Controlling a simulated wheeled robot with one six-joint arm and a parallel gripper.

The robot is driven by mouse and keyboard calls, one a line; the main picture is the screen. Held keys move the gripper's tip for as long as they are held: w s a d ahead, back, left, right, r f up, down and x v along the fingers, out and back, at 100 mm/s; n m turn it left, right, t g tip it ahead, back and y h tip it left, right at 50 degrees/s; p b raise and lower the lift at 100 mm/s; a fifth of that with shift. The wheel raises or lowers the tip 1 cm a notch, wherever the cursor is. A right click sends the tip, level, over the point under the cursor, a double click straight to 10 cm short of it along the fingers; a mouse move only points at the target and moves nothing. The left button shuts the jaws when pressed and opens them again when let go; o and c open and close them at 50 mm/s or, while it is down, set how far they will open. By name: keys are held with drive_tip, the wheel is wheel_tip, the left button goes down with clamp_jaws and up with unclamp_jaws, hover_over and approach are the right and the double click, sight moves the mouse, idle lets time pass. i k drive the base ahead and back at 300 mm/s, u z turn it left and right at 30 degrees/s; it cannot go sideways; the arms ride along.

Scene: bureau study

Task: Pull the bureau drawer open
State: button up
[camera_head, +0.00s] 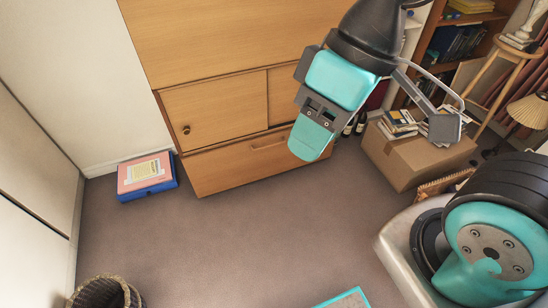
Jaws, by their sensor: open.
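The wooden bureau (210,40) stands against the back wall in the head view. Its wide bottom drawer (230,170) looks flush with the front, below a cupboard door with a round knob. The drawer's bar handle (268,146) sits near the top of its front, right of the middle, and is visible. My gripper (312,143) reaches down in front of the drawer's right part, to the right of the handle in the picture. It is open and nothing shows in it.
A cardboard box (408,162) with books stands to the right, beside dark bottles (357,125). A pink and blue box (146,176) lies on the floor left of the bureau. A wicker basket (105,293) is at lower left. The carpet (250,240) before the drawer is clear.

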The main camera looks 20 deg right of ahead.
sight(221, 169)
drive_tip(key=k, duration=0.55)
drive_tip(key=u, duration=0.65)
drive_tip(key=i, duration=1.35)
drive_tip(key=z, duration=0.7)
